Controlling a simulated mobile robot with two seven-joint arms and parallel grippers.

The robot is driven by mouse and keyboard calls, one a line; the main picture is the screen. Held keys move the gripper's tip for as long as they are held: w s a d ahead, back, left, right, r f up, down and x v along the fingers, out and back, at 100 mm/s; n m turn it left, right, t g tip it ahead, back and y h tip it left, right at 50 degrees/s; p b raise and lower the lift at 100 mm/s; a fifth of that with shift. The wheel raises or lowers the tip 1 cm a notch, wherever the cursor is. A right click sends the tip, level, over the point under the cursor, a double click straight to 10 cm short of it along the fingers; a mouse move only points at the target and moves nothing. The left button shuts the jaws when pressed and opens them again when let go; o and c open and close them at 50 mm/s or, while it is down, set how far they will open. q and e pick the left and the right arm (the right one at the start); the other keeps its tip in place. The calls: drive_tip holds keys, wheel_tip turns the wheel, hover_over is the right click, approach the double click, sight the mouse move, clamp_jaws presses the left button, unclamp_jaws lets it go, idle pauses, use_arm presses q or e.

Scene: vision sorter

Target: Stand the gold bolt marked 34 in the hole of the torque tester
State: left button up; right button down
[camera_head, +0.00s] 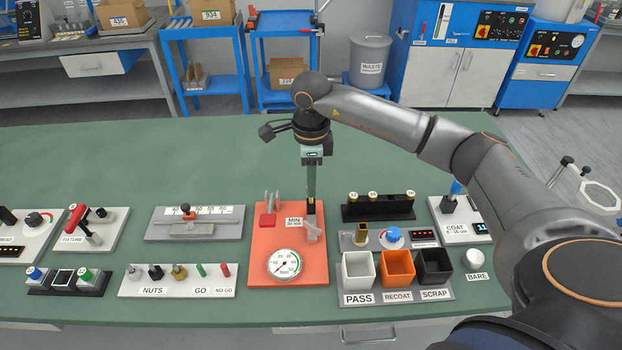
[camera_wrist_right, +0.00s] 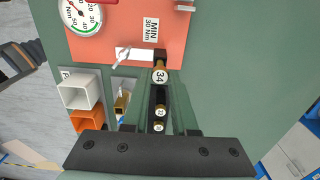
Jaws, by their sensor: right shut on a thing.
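The gold bolt marked 34 (camera_wrist_right: 160,77) is held in my right gripper (camera_head: 311,198), which is shut on it and points straight down. In the wrist view its numbered head faces the camera. The torque tester is an orange plate (camera_head: 262,235) with a round dial (camera_head: 284,264), a "MIN 30 Nm" label and a pale lever (camera_head: 313,231). The gripper is over the plate's back right part, behind the lever. The hole is not clearly visible, and I cannot tell whether the bolt's lower end touches anything. My left gripper is out of view.
A black rack (camera_head: 378,211) with gold bolts stands right of the tester. A grey gauge plate (camera_head: 195,223) stands left. The table behind the tester is clear.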

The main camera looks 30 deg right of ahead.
drive_tip(key=shift+f+b, duration=0.6)
drive_tip(key=shift+f, duration=0.35)
drive_tip(key=shift+c, duration=1.1)
unclamp_jaws()
drive_tip(key=shift+r, duration=0.1)
drive_tip(key=shift+r+p, duration=2.85)
drive_tip(key=shift+r, duration=1.15)
drive_tip(key=shift+f, duration=0.1)
